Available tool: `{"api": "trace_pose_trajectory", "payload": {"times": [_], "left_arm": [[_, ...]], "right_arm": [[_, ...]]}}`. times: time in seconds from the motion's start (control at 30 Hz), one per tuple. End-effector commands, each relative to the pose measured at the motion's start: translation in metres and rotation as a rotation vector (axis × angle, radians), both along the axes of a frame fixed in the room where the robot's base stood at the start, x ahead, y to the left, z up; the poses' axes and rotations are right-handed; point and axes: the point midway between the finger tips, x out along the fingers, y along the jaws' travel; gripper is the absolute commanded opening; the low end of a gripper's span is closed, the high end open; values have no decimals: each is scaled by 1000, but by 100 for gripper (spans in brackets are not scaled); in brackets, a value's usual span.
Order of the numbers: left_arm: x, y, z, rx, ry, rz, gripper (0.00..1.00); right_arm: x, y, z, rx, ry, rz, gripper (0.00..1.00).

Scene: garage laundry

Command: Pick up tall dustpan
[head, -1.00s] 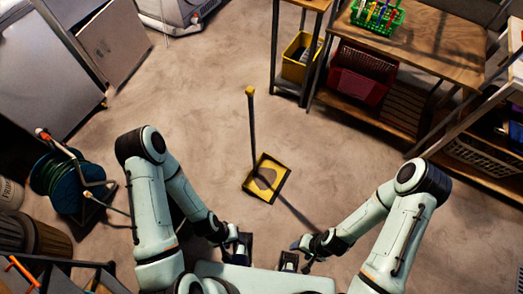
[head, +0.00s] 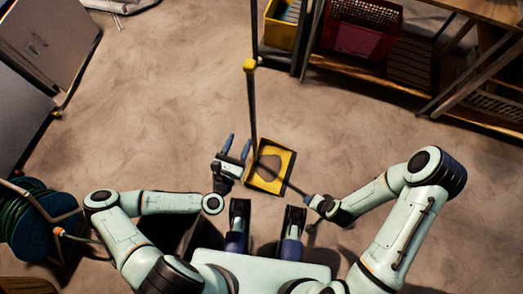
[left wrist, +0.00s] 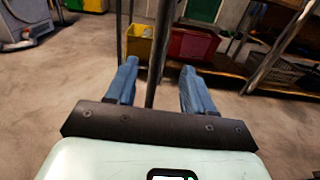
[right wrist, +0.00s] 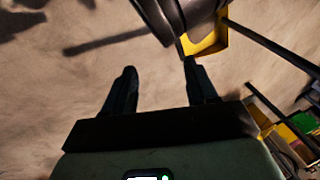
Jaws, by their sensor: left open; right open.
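The tall dustpan stands on the floor, its yellow-edged pan (head: 283,180) ahead of my base and its dark upright handle (head: 251,105) topped by a yellow knob. My left gripper (head: 237,147) is open beside the handle, just left of the pan. In the left wrist view, the handle (left wrist: 162,50) rises between the open fingers (left wrist: 158,88); contact cannot be told. My right gripper (right wrist: 160,92) is open and empty, to the right of the pan in the head view. The right wrist view shows part of the yellow pan (right wrist: 212,38) beyond its fingers.
A wooden shelf unit (head: 390,86) with a red basket (head: 350,40) stands at the back right, beside a yellow bin (head: 281,33). A green hose reel (head: 30,225) is at the left. The floor around the dustpan is clear.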

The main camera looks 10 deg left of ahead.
Motion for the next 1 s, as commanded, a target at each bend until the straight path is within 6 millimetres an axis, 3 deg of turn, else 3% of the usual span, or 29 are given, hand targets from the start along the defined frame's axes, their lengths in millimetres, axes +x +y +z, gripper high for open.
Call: {"api": "trace_pose_trajectory", "payload": {"times": [0.4, 0.57, 1.0], "left_arm": [[69, -9, 2, -21, -11, 15, 53], [81, -12, 2, -21, -9, 16, 53], [129, -25, -4, -20, -9, 13, 53]], "right_arm": [[13, -7, -9, -17, -34, -14, 57], [15, -8, -11, -20, -38, -17, 57], [-12, -12, -37, -16, 53, -20, 57]]}}
